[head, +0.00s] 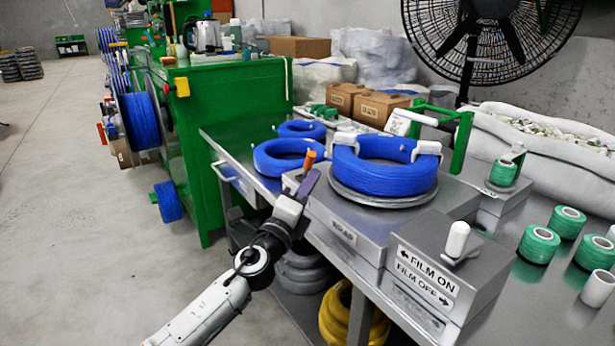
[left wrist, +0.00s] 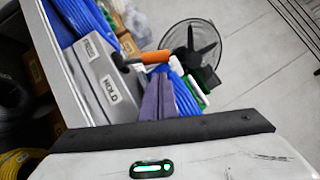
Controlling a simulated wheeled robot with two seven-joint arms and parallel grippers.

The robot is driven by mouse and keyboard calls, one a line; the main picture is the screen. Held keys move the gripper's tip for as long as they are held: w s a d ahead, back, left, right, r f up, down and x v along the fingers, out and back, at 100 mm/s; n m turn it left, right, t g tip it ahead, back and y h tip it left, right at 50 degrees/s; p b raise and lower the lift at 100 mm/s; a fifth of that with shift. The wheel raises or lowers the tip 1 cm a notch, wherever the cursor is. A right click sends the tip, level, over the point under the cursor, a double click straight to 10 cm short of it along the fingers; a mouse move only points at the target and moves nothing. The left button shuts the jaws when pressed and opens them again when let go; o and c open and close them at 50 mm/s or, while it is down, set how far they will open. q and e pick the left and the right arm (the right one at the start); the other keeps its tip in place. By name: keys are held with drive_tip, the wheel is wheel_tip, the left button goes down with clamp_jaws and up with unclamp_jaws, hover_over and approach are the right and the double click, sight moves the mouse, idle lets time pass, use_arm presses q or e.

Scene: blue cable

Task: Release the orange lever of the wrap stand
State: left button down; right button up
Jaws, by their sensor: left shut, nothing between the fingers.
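The wrap stand (head: 345,238) is a grey metal box on the bench with a round turntable bearing a coil of blue cable (head: 385,172). Its orange lever (head: 310,157) sticks up at the left end of the stand. My left gripper (head: 311,180) is shut and empty, just below the lever in the head view. In the left wrist view the orange lever (left wrist: 156,57) lies across the far end of the purple fingers (left wrist: 158,98). I cannot tell whether they touch. The stand's "HOLD" label (left wrist: 111,91) shows there too. My right gripper is not in view.
A film box (head: 445,270) with a white-knobbed lever stands right of the wrap stand. Two more blue coils (head: 285,160) lie behind the lever. Green film rolls (head: 538,245) stand at the right. A green machine (head: 235,120) is at the left; the floor beside it is clear.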

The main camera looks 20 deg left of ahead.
use_arm(q)
drive_tip(key=shift+w+a+r, duration=0.4)
drive_tip(key=shift+w+a, duration=0.15)
drive_tip(key=shift+w, duration=0.1)
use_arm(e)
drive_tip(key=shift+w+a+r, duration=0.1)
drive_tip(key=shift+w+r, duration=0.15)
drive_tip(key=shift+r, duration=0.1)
